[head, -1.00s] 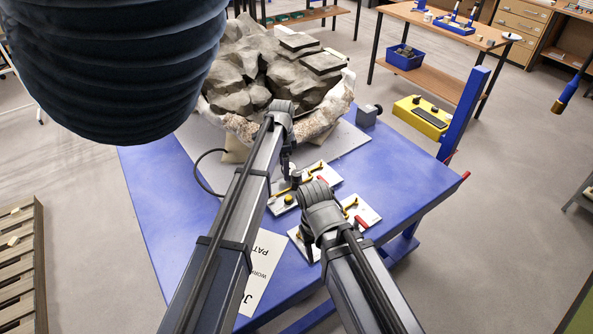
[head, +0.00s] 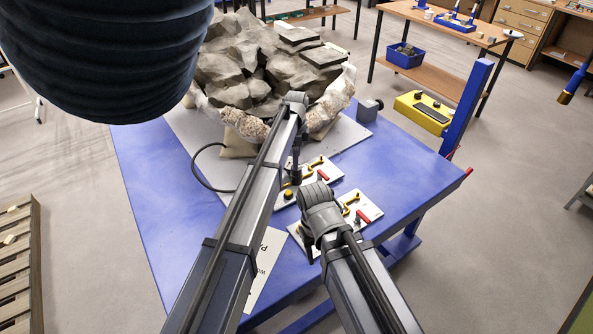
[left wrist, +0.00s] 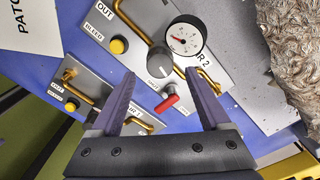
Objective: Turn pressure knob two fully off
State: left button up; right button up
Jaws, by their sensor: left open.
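Panel two (left wrist: 207,72), marked with a 2, fills the upper middle of the left wrist view. It carries a round grey knob (left wrist: 160,60), a white gauge (left wrist: 186,37), a red lever (left wrist: 168,98) and a yellow bleed button (left wrist: 118,45). My left gripper (left wrist: 160,76) is open, its fingertips to either side of the grey knob in the picture; I cannot tell whether they touch it. In the head view the left gripper (head: 296,180) hangs over the farther panel (head: 330,175). My right gripper is mostly hidden behind its own arm.
A second panel (head: 368,208), marked 1 in the wrist view, lies nearer on the blue table (head: 400,160). A fossil block (head: 265,65) in a plaster jacket stands behind. A white paper sheet (head: 268,268) and a black hose (head: 205,180) lie left.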

pick_arm(q)
notch_tip(320, 180, down, 4)
jog(key=b, duration=0.3)
jog(key=shift+f, duration=0.15)
grip_shut()
dwell(0.4)
